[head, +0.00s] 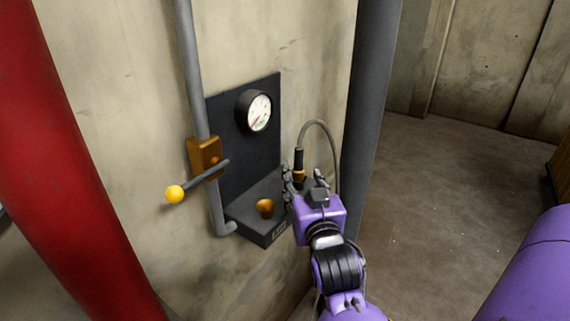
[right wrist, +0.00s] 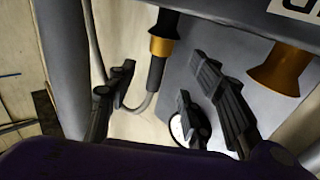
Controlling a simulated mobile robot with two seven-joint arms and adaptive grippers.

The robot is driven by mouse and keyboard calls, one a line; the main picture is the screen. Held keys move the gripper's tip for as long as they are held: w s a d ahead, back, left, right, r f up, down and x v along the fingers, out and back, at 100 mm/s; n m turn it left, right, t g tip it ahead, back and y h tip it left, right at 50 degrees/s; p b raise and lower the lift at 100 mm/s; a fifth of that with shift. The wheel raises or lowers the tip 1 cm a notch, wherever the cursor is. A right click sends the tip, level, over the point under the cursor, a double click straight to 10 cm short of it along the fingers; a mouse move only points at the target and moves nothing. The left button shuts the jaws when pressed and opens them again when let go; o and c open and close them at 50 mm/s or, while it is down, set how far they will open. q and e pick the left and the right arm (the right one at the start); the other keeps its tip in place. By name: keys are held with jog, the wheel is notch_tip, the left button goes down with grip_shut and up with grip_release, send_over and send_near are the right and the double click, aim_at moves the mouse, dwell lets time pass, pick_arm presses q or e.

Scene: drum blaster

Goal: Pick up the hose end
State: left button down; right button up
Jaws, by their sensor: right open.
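The hose end (head: 299,163) is a dark, upright grip with a brass collar at its lower end. It is at the right side of the wall panel, and a grey hose loops up from it. My right gripper (head: 304,181) is open right in front of it. In the right wrist view, the hose end (right wrist: 159,55) lies between the spread fingers of the gripper (right wrist: 165,88), with visible gaps on both sides. Its exact depth between the fingers is hard to tell. My left gripper is not in view.
The dark panel (head: 230,140) carries a round gauge (head: 258,111) and a shelf with a brass socket (head: 265,208). Left of it, a valve lever with a yellow knob (head: 175,194) sticks out. A thick grey pipe (head: 371,110) stands close to the right. Open floor (head: 450,210) lies farther right.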

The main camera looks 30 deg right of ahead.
aim_at(300, 166)
jog(key=shift+w+d+r+p, duration=0.2)
jog(key=shift+w+d, duration=0.15)
jog(key=shift+w, duration=0.25)
jog(key=shift+w+d+r+p, duration=0.15)
jog(key=shift+w+d, duration=0.15)
jog(key=shift+w, duration=0.3)
jog(key=x, duration=0.3)
jog(key=shift+w+d+f, duration=0.1)
jog(key=shift+w, duration=0.15)
jog(key=shift+w+d, duration=0.1)
jog(key=shift+w, duration=0.1)
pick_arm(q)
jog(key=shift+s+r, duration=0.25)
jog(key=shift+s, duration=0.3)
pick_arm(e)
grip_shut()
